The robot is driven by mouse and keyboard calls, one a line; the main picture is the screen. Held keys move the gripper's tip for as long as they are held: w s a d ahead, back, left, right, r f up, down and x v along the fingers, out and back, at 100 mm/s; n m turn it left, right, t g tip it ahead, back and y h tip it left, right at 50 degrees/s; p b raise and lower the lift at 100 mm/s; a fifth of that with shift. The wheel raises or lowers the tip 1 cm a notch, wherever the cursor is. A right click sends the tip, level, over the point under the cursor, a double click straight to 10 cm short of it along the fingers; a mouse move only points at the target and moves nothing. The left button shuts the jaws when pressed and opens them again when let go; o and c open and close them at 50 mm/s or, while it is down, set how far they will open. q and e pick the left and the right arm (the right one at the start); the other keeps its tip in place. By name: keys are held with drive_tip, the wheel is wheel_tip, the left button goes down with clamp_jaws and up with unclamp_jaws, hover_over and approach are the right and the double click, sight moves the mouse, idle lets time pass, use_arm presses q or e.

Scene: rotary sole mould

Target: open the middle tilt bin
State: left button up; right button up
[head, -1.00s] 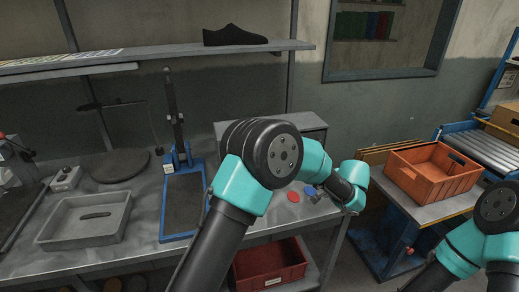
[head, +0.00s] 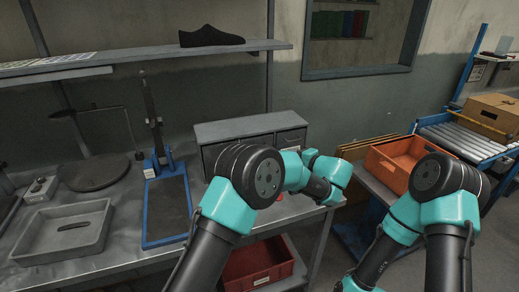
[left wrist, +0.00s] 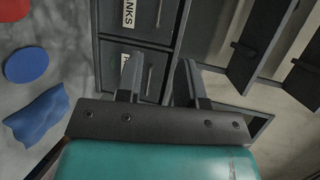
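A grey cabinet (head: 250,125) of tilt bins stands at the back of the bench, its front largely behind my left arm in the head view. In the left wrist view, a dark bin front (left wrist: 137,22) has a white label ending in "NKS". Another bin front (left wrist: 152,62) beside it has a handle and a partly covered label. I cannot tell which bin is the middle one. My left gripper (left wrist: 160,82) is open, its two fingers apart in front of that second bin front. Contact is not clear. My right gripper is out of view.
A grey tray (head: 65,232) and a blue-framed stand (head: 167,208) are at the left. An orange crate (head: 392,160) stands at the right, a red bin (head: 258,265) below.

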use_arm(q)
drive_tip(key=x, duration=1.7)
drive_tip(key=shift+w+a, duration=0.1)
clamp_jaws()
